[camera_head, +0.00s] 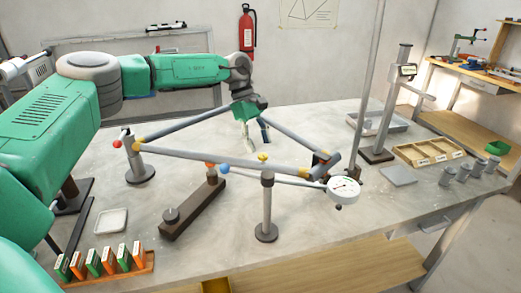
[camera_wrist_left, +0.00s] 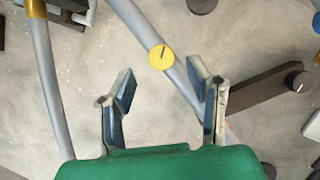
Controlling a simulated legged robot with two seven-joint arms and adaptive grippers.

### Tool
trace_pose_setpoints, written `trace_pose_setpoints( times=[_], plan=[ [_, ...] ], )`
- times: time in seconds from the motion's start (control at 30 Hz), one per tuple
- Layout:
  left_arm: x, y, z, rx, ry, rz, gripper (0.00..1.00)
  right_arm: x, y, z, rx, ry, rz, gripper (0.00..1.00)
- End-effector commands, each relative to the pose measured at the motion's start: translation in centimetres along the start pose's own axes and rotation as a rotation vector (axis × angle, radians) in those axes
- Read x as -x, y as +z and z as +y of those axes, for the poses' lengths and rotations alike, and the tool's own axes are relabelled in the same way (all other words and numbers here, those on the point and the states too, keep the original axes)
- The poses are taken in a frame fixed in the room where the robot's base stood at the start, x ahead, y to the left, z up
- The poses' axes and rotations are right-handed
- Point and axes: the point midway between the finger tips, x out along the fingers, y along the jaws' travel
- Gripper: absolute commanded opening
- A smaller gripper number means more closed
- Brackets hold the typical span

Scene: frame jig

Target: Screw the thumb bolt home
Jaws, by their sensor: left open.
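The thumb bolt appears to be the yellow knob (camera_head: 263,157) on the front tube (camera_head: 220,159) of the frame, above a post. In the left wrist view a round yellow head with a dark mark (camera_wrist_left: 162,57) lies over a grey tube, just beyond my fingertips. My left gripper (camera_head: 256,138) points down inside the frame, behind the front tube. Its two fingers (camera_wrist_left: 163,88) are apart with nothing between them. I cannot tell how deep the bolt sits. My right gripper is not in view.
Metal posts (camera_head: 267,205) carry the frame. A dial gauge (camera_head: 343,189) sits at its right corner. A brown bar with a knob (camera_head: 195,208) lies in front. A tall stand (camera_head: 385,120) and wooden tray (camera_head: 428,152) are at right. Coloured blocks (camera_head: 108,260) stand front left.

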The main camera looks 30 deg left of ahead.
Motion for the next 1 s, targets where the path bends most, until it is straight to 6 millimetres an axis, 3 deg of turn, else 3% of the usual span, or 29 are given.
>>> trace_pose_setpoints(
  times=[0.2, 0.4, 0.6, 0.9, 1.0],
  plan=[
    [5.0, -0.3, 0.2, 0.001, 0.007, -0.002, 0.46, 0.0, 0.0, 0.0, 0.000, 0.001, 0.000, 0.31],
    [8.1, -0.5, 0.2, 0.000, 0.005, -0.002, 0.46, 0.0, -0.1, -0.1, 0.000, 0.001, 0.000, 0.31],
    [9.2, -0.5, 0.2, 0.001, 0.003, -0.002, 0.46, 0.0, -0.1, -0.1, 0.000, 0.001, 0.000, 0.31],
    [9.3, -0.5, 0.3, 0.005, 0.006, 0.003, 0.46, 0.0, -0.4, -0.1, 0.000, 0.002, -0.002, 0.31],
    [9.1, -1.1, 1.2, 0.059, 0.044, 0.063, 0.46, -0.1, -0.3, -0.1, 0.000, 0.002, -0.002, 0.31]
  ],
)
